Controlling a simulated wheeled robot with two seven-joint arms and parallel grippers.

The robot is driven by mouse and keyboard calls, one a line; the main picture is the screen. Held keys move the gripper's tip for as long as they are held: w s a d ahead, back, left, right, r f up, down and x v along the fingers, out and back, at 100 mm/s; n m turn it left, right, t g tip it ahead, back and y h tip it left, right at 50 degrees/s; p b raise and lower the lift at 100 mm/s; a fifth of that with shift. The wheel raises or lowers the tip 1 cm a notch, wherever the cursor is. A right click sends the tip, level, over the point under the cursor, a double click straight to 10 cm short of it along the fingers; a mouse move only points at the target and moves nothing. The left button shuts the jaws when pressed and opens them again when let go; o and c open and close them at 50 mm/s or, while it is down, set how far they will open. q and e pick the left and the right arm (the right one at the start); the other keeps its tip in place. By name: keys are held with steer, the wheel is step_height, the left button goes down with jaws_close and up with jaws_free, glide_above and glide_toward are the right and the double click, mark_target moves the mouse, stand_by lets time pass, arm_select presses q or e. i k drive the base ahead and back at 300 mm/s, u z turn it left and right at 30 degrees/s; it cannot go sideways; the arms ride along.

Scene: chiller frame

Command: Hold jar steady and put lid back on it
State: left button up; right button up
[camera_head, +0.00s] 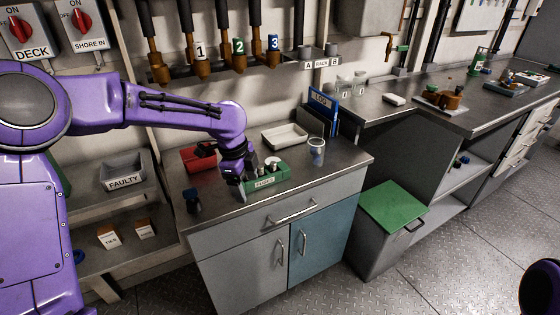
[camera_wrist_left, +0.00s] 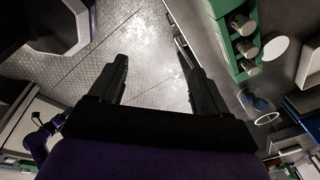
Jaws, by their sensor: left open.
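A small clear jar with blue on its side (camera_head: 317,150) stands upright near the right end of the steel counter. In the left wrist view a pale ring, possibly its open rim (camera_wrist_left: 267,118), shows at the right. A flat white disc, possibly the lid (camera_wrist_left: 273,50), lies beside the green rack; a pale round thing also shows behind the rack in the head view (camera_head: 272,161). My left gripper (camera_head: 241,191) is at the rack's left front; its fingers (camera_wrist_left: 150,55) are open and empty, apart from the jar.
The green rack (camera_head: 268,183) holds several grey cylinders. A red bin (camera_head: 197,159), a white tray (camera_head: 285,136) and a blue LOG binder (camera_head: 322,101) stand at the back. A dark blue object (camera_head: 193,201) stands at the left front. The counter's front right is clear.

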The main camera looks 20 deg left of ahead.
mark_target(316, 146)
steer(key=i, duration=0.95)
steer(key=u, duration=0.05)
